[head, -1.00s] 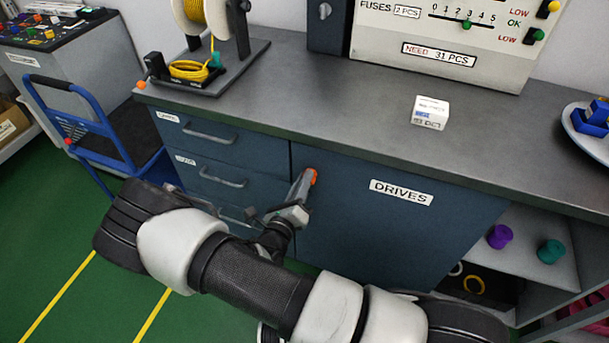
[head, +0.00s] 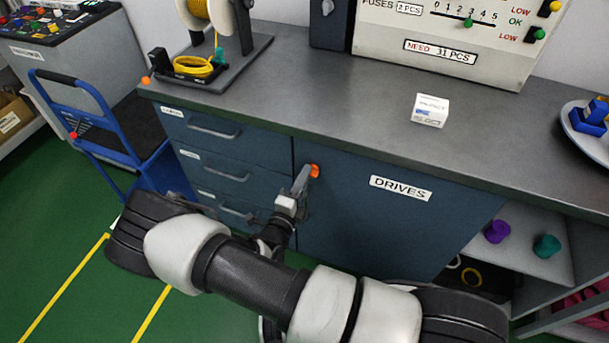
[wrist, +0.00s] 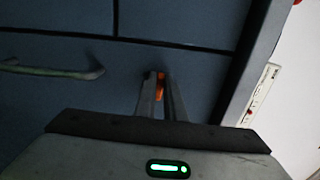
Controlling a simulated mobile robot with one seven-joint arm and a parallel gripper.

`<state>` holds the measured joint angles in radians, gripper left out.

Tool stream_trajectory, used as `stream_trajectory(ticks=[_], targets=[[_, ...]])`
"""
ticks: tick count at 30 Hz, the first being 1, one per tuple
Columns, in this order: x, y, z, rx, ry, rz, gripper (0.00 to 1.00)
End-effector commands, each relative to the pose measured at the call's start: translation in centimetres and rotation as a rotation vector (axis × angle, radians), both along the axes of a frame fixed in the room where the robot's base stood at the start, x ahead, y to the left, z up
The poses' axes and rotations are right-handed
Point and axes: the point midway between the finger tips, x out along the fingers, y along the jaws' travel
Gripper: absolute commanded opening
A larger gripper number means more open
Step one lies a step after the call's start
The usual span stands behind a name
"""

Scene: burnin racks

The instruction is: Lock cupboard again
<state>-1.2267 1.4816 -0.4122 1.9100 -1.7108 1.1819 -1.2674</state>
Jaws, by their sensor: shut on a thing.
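The cupboard door (head: 400,225) labelled DRIVES is flush with the counter front, in the middle of the head view. An orange key or knob (head: 314,171) sits at the door's upper left corner. My gripper (head: 302,182) is shut on this orange key from the front left. In the wrist view the orange key (wrist: 160,78) shows between my two fingertips (wrist: 161,84). The fingers cover most of it, so its exact turn and any lock behind it are hidden.
Drawers with bar handles (head: 225,175) are left of the door. The worktop (head: 340,110) above carries a cable spool stand (head: 215,75) and a small white box (head: 430,110). Open shelves (head: 545,262) are at right. A blue trolley (head: 95,150) stands at left.

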Motion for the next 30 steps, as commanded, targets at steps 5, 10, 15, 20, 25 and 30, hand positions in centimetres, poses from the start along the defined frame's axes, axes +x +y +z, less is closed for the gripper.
stream_trajectory(ticks=[5,10,15,20,25,30], targets=[[0.12,-0.02,0.11,-0.032,0.008,0.0,0.0],[0.13,-0.02,0.09,-0.041,0.012,0.0,0.0],[0.13,-0.02,0.09,-0.042,0.012,0.0,0.0],[0.13,-0.03,0.09,-0.042,0.012,0.001,0.16],[0.1,-0.04,0.04,-0.041,0.013,0.0,0.28],[0.04,0.0,0.0,-0.04,0.013,0.0,0.28]])
